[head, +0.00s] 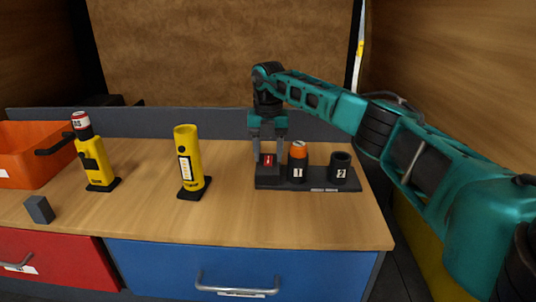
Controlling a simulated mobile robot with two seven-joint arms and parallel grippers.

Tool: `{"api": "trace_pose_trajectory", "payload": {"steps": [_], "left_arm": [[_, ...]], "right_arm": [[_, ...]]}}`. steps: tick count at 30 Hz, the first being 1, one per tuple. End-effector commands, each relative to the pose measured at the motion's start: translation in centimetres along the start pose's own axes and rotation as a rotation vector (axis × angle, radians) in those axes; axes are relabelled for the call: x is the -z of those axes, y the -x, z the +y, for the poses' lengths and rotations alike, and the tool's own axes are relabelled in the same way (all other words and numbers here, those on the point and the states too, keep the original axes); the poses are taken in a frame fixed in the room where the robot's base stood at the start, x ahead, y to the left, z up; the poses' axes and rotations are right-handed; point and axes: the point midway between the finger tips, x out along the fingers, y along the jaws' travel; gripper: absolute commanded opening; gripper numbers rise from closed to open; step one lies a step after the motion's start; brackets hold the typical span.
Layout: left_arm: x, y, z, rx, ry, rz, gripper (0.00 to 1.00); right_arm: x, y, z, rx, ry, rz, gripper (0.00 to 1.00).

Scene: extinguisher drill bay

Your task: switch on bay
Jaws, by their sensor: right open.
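A dark bay unit (318,186) stands on the right part of the wooden bench. At its left end is a small block with a red switch (268,161). To the right are two dark round sockets, labelled 1 and 2. An orange-topped cylinder (299,150) stands upright in the first socket; the second socket (341,167) looks empty. My right gripper (268,148) points down, open, with its fingers at the switch block, over the red switch. I cannot tell whether the fingers touch it. My left gripper is out of view.
A yellow extinguisher with a black nozzle and red-white top (94,160) stands at left. A yellow cylinder (188,163) stands mid-bench. A small grey block (39,209) lies near the front-left edge. An orange bin (27,152) is at far left. The bench between cylinder and bay is clear.

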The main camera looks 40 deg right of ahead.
Motion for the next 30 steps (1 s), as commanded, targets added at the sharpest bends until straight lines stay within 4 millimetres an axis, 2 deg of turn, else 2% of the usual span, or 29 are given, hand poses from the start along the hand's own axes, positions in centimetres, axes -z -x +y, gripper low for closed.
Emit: {"api": "trace_pose_trajectory", "payload": {"steps": [4,13,28,30], "left_arm": [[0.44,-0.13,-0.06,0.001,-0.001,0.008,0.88],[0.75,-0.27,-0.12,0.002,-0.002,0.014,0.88],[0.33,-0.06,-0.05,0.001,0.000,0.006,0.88],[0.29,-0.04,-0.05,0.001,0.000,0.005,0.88]], "right_arm": [[0.01,-0.97,0.01,0.000,0.001,0.000,0.49],[0.01,-1.12,0.02,0.000,0.001,0.000,0.48],[0.01,-1.09,0.03,-0.001,0.001,0.000,0.00],[0.01,-1.08,0.03,-0.001,0.001,0.000,0.00]]}}
